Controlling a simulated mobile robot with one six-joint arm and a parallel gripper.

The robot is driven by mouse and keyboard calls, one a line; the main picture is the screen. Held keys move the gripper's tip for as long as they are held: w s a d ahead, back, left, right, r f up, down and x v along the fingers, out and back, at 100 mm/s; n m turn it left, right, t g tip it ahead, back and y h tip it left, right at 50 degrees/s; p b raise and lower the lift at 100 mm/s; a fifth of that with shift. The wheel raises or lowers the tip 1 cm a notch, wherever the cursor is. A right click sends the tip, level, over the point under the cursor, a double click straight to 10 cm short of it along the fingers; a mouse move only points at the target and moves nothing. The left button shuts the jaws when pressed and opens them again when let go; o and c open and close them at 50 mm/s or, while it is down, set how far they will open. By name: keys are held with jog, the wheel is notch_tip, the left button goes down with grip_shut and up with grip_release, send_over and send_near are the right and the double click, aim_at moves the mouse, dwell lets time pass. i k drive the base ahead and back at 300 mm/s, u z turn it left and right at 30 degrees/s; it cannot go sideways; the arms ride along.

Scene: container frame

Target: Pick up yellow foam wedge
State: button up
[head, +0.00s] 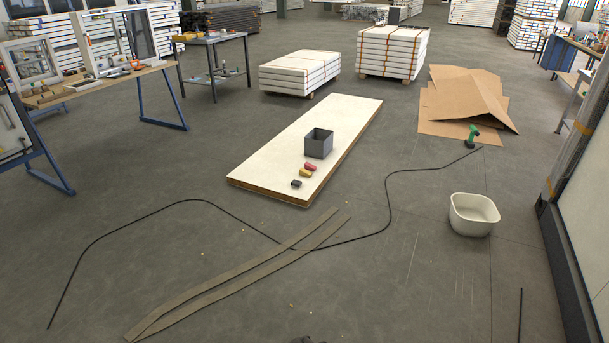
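A small yellow block (305,173), which looks like the yellow foam wedge, lies on a long white panel (270,155) on the floor. Its exact shape is too small to tell. A red piece (311,166) lies right behind it, close to or touching it. A dark grey piece (296,184) lies in front and to the left, near the panel's front edge. An open grey box (318,143) stands on the panel behind the pieces. My gripper cannot be made out; only a small dark sliver shows at the bottom edge.
A black cable (388,205) winds across the floor. Two flat brown strips (240,275) lie in front of the panel. A white tub (473,214), a green tool (473,135) and cardboard sheets (465,100) are to the right. Workbenches stand at left. The floor between is mostly clear.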

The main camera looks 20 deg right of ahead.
aim_at(303, 171)
jog(key=u, duration=1.25)
jog(key=k, duration=0.1)
jog(key=z, duration=2.7)
jog(key=i, duration=3.2)
jog(key=z, duration=0.05)
